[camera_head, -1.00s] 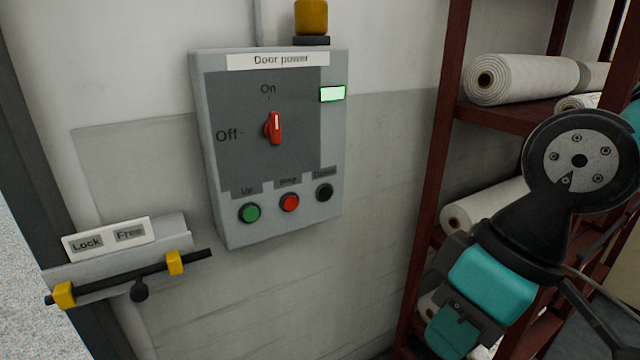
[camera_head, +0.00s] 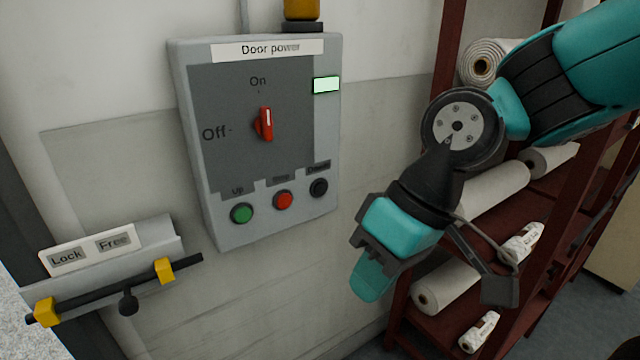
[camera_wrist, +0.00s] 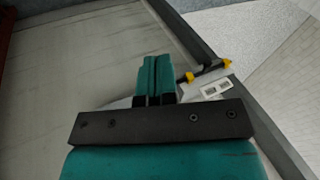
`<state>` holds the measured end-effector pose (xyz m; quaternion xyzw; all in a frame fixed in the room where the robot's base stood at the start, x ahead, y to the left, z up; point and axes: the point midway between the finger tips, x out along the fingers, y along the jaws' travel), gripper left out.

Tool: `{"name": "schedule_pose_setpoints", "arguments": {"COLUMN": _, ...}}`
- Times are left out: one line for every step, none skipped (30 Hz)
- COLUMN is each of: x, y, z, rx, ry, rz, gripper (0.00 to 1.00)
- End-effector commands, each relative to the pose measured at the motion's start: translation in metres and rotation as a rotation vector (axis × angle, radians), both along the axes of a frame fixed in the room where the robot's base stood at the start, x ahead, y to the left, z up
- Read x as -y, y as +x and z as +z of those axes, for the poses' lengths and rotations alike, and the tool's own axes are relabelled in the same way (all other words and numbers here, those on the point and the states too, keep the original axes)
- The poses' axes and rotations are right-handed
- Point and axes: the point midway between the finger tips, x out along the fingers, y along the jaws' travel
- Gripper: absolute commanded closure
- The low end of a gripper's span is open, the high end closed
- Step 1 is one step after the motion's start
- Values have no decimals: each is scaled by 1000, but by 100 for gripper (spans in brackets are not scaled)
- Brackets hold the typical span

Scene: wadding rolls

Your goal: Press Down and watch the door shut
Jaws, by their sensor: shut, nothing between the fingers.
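The grey door power box (camera_head: 327,160) hangs on the wall left of centre in the head view. Its red switch (camera_head: 264,124) points up to On, and a green-white lamp (camera_head: 326,85) is lit. Below are the green Up button (camera_head: 241,213), the red Stop button (camera_head: 283,200) and the black Down button (camera_head: 318,187). My gripper (camera_head: 368,284) is below and right of the Down button, apart from it, pointing down and left. In the wrist view its teal fingers (camera_wrist: 154,76) are together with nothing between them. The door itself cannot be made out for sure.
A black bolt (camera_head: 128,303) with yellow brackets sits at lower left under a Lock/Free label (camera_head: 92,250); it also shows in the wrist view (camera_wrist: 205,73). A dark red rack (camera_head: 440,325) with white rolls (camera_head: 445,288) stands right, behind my arm. The wall before the box is clear.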

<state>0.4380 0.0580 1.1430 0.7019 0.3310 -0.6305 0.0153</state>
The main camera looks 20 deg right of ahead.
Motion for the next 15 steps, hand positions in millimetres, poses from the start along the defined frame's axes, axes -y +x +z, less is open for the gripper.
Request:
{"name": "schedule_pose_setpoints", "arguments": {"x": -3, "y": 19, "z": 8, "rx": -42, "ry": 42, "rz": -54, "gripper": 100}}
{"name": "schedule_pose_setpoints", "arguments": {"x": -5, "y": 31, "z": 8, "rx": -60, "ry": 73, "rz": -88, "gripper": 100}}
{"name": "schedule_pose_setpoints", "arguments": {"x": -7, "y": 47, "z": 7, "rx": -88, "ry": 119, "rz": -140, "gripper": 100}}
{"name": "schedule_pose_setpoints", "arguments": {"x": -7, "y": 60, "z": 6, "rx": -108, "ry": 155, "rz": -181, "gripper": 100}}
{"name": "schedule_pose_setpoints", "arguments": {"x": -7, "y": 72, "z": 4, "rx": -127, "ry": 192, "rz": -226, "gripper": 100}}
{"name": "schedule_pose_setpoints", "arguments": {"x": -6, "y": 88, "z": 1, "rx": -154, "ry": 242, "rz": -286, "gripper": 100}}
{"name": "schedule_pose_setpoints", "arguments": {"x": -5, "y": 100, "z": -2, "rx": -175, "ry": 281, "rz": -334, "gripper": 100}}
{"name": "schedule_pose_setpoints", "arguments": {"x": -2, "y": 112, "z": -5, "rx": -194, "ry": 319, "rz": -383, "gripper": 100}}
{"name": "schedule_pose_setpoints", "arguments": {"x": 1, "y": 127, "z": -10, "rx": -221, "ry": 371, "rz": -452, "gripper": 100}}
{"name": "schedule_pose_setpoints", "arguments": {"x": 5, "y": 137, "z": -14, "rx": -240, "ry": 410, "rz": -505, "gripper": 100}}
{"name": "schedule_pose_setpoints", "arguments": {"x": 9, "y": 148, "z": -18, "rx": -259, "ry": 449, "rz": -558, "gripper": 100}}
{"name": "schedule_pose_setpoints", "arguments": {"x": 16, "y": 160, "z": -25, "rx": -283, "ry": 498, "rz": -630, "gripper": 100}}
{"name": "schedule_pose_setpoints", "arguments": {"x": 21, "y": 168, "z": -30, "rx": -300, "ry": 535, "rz": -684, "gripper": 100}}
{"name": "schedule_pose_setpoints", "arguments": {"x": 27, "y": 176, "z": -34, "rx": -315, "ry": 571, "rz": -737, "gripper": 100}}
{"name": "schedule_pose_setpoints", "arguments": {"x": 35, "y": 184, "z": -41, "rx": -334, "ry": 613, "rz": -802, "gripper": 100}}
